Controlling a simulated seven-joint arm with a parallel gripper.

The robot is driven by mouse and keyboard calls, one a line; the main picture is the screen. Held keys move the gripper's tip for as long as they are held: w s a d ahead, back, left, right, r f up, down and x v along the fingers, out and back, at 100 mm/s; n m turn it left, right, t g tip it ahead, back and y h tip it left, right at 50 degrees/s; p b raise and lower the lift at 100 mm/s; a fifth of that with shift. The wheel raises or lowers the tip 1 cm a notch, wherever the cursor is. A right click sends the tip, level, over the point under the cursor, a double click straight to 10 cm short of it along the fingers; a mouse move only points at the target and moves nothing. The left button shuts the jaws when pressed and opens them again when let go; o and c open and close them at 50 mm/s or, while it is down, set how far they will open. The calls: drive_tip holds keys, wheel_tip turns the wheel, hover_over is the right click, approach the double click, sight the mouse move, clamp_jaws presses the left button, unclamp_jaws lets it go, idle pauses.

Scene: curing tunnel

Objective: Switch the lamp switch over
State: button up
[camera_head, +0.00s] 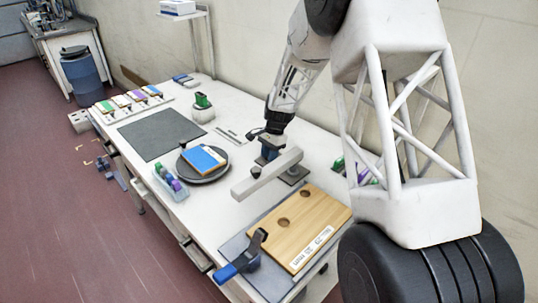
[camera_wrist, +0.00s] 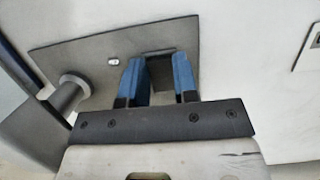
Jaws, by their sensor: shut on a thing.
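The lamp, a long pale grey bar (camera_head: 262,177) on a post, stands on a dark base plate (camera_head: 292,178) at the middle right of the table. In the wrist view the base plate (camera_wrist: 75,50) fills the upper left, with the round post (camera_wrist: 68,93) at left. A dark block, apparently the lamp switch (camera_wrist: 160,66), sits on the plate between my blue fingers. My gripper (camera_head: 268,152), pointing down behind the bar, is shut on it; the fingers also show in the wrist view (camera_wrist: 159,85). A small light-coloured spot (camera_wrist: 113,61) is on the plate left of the fingers. The switch's setting cannot be told.
In front are a wooden board (camera_head: 307,227) with two holes and a blue-handled clamp (camera_head: 240,262). Small coloured items stand behind the board, near my arm.

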drive_tip(key=o, duration=0.9)
drive_tip(key=shift+r, duration=0.1)
drive_tip(key=shift+v, duration=3.75)
drive_tip(key=shift+r, duration=0.1)
